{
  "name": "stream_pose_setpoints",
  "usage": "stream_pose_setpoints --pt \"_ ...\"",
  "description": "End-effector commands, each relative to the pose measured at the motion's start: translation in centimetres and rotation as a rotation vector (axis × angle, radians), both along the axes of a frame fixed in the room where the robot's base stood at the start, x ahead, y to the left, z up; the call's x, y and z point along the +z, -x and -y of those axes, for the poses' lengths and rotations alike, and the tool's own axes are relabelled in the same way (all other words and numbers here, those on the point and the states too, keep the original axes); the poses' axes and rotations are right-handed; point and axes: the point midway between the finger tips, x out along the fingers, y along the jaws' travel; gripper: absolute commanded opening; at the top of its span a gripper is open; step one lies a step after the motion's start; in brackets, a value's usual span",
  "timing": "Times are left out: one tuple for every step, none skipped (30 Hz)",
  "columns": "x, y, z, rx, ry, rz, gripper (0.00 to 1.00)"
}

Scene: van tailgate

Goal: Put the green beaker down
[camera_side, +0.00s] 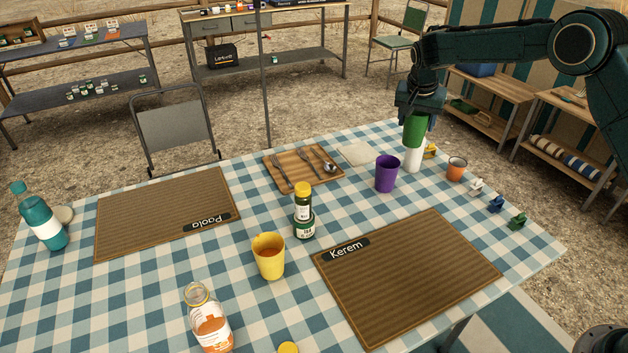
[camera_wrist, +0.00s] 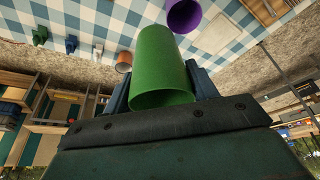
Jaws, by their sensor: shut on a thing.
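The green beaker (camera_side: 415,131) is held upright below my gripper (camera_side: 420,108), near the far right edge of the table. In the wrist view the green beaker (camera_wrist: 163,62) sits between the two fingers of my gripper (camera_wrist: 161,88), which is shut on it. A white cylinder (camera_side: 413,159) stands directly below the green beaker in the side view. I cannot tell whether the two touch. The white cylinder does not show in the wrist view.
The checked table (camera_side: 362,215) holds a purple cup (camera_side: 387,174) just left of the white cylinder, and an orange cup (camera_side: 456,169) to its right. A wooden cutlery tray (camera_side: 276,181) and a napkin (camera_side: 356,153) lie further left. Kerem's mat (camera_side: 405,280) is bare.

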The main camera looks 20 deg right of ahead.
Motion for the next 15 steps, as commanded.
stream_pose_setpoints --pt "0.0 0.7 2.0 -0.081 0.001 -0.001 0.36" --pt "0.1 1.1 3.1 -0.130 0.002 -0.001 0.36" --pt "0.1 1.7 4.5 -0.196 0.003 0.000 0.36" --pt "0.1 2.2 5.5 -0.244 0.004 0.000 0.36" --pt "0.1 2.6 6.5 -0.292 0.005 -0.001 0.36" --pt "0.1 3.3 7.8 -0.354 0.007 0.001 0.36" --pt "0.2 3.7 8.7 -0.398 0.009 0.002 0.36" --pt "0.2 4.2 9.5 -0.439 0.011 0.004 0.36" --pt "0.2 4.8 10.5 -0.492 0.012 0.004 0.36" --pt "0.2 5.2 11.2 -0.529 0.014 0.005 0.36" --pt "0.3 5.6 11.8 -0.562 0.015 0.007 0.36" --pt "0.3 6.1 12.5 -0.602 0.018 0.008 0.36" --pt "0.3 6.4 13.0 -0.628 0.019 0.010 0.36" --pt "0.4 6.6 13.4 -0.651 0.020 0.011 0.36" --pt "0.4 7.0 13.8 -0.676 0.021 0.012 0.36"
